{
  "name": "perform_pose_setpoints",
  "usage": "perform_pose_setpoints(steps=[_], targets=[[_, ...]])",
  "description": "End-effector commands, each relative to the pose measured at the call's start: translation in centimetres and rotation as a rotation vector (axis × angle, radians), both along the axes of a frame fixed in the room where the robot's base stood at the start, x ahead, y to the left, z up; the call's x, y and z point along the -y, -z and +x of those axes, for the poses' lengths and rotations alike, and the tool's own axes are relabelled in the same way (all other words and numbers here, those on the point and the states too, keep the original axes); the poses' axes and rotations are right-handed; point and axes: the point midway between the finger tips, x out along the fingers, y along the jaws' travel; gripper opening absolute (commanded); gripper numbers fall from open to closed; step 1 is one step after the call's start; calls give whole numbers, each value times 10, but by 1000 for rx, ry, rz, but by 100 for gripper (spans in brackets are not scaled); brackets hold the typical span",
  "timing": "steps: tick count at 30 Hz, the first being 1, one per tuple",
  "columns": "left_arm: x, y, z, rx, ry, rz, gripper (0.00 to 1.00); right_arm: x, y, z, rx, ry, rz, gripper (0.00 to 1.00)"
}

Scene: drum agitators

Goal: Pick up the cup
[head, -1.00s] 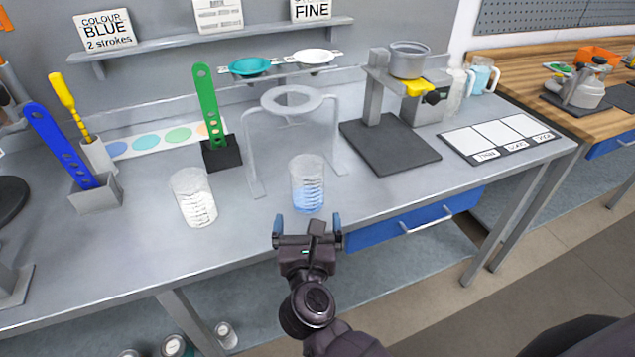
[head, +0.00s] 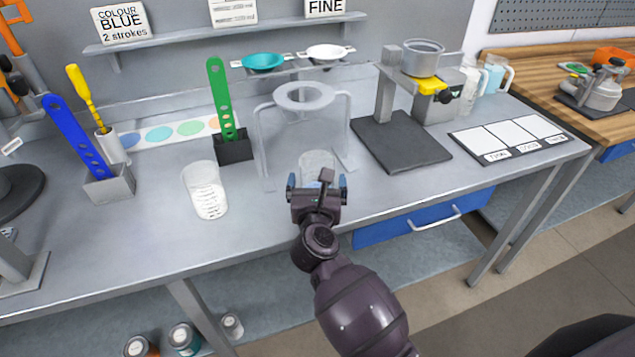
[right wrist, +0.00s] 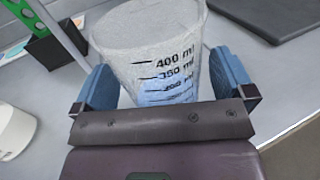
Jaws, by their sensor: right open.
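A clear graduated cup with blue contents (head: 317,163) stands upright on the grey bench, in front of the ring stand. My right gripper (head: 317,183) is open at the cup's near side and hides its lower part in the head view. In the right wrist view the cup (right wrist: 150,45) stands between the two blue fingertips (right wrist: 165,85), one on each side, with its millilitre marks facing me. I cannot tell whether either finger touches it. A second clear cup with white contents (head: 206,190) stands to the left. My left gripper is not in view.
The ring stand (head: 304,97) is just behind the cup. A green perforated strip in a black block (head: 234,148) stands to the left. A dark plate with a post (head: 400,144) is to the right. The bench's front strip is clear.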

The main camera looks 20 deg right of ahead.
Motion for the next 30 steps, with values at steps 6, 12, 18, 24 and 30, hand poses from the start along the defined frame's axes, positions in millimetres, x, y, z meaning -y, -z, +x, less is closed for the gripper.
perform_pose_setpoints(steps=[6,12,18,24,30], targets=[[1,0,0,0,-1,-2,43,3,0,7,-1,1,0,100],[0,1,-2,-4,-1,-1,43,3,0,7,-1,1,0,89],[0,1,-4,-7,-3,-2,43,3,0,7,-1,1,0,59],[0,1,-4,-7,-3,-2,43,3,0,7,0,0,0,51],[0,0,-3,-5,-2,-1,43,3,-2,7,0,1,0,51]])
